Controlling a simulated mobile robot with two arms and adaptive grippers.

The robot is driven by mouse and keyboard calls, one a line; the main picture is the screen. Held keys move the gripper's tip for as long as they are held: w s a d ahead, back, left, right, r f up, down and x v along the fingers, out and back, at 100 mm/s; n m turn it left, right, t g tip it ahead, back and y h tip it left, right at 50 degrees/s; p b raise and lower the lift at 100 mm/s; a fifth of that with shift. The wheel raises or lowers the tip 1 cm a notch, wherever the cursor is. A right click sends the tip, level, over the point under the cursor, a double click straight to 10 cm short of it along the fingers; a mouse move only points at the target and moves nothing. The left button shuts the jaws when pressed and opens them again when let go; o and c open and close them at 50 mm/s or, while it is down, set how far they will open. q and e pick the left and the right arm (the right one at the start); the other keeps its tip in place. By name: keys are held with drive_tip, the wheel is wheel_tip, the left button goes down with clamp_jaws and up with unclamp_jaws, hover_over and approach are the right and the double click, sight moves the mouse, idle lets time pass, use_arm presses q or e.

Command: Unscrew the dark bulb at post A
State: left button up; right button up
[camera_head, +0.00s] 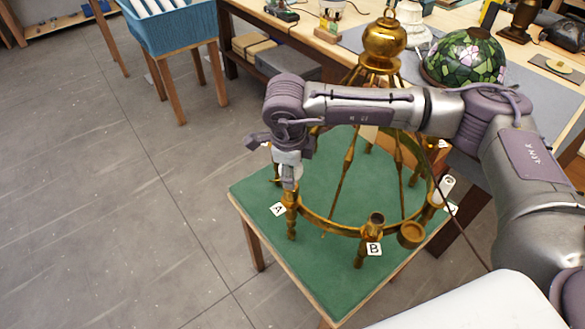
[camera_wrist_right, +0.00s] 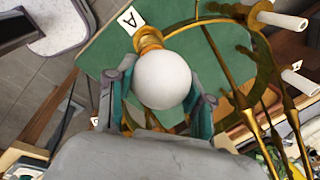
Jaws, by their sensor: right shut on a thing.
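The brass chandelier ring (camera_head: 330,228) stands on the green mat (camera_head: 320,285). Post A (camera_head: 290,202) is at its left, beside the "A" label (camera_head: 278,209). My right gripper (camera_head: 289,178) points down over post A and largely hides the bulb in the head view. In the right wrist view the round, pale, unlit bulb (camera_wrist_right: 163,80) sits at the brass socket (camera_wrist_right: 149,40) of post A, next to the "A" label (camera_wrist_right: 130,20). The gripper's two fingers are shut on the bulb from both sides. My left gripper is in neither view.
Post B (camera_head: 376,222) has an open brass cup. A brass cup (camera_head: 411,235) and a white sleeve (camera_head: 447,188) are right of it. My right arm crosses above the ring, near the brass column (camera_head: 384,45). A stained-glass shade (camera_head: 465,57) stands behind; a blue bin (camera_head: 178,28) is at upper left.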

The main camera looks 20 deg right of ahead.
drive_tip(key=n+b, duration=0.3)
drive_tip(key=n+y+b, duration=0.1)
drive_tip(key=n, duration=0.1)
drive_tip(key=shift+w+f+b, duration=0.1)
drive_tip(key=shift+f+b, duration=0.15)
drive_tip(key=shift+b, duration=0.15)
drive_tip(key=shift+n+b, duration=0.35)
drive_tip(key=shift+n, duration=0.55)
drive_tip(key=shift+r+n, duration=0.3)
drive_tip(key=shift+n, duration=0.3)
drive_tip(key=n+b, duration=0.1)
drive_tip(key=n+y+b, duration=0.1)
drive_tip(key=shift+w+f+n, duration=0.1)
drive_tip(key=shift+f+n, duration=0.15)
drive_tip(key=shift+n, duration=0.15)
drive_tip(key=n+b, duration=0.1)
drive_tip(key=n, duration=0.2)
drive_tip(key=shift+r, duration=0.1)
drive_tip(key=shift+r+n+y+b, duration=0.2)
drive_tip(key=shift+n+y+b, duration=0.2)
drive_tip(key=shift+n, duration=0.7)
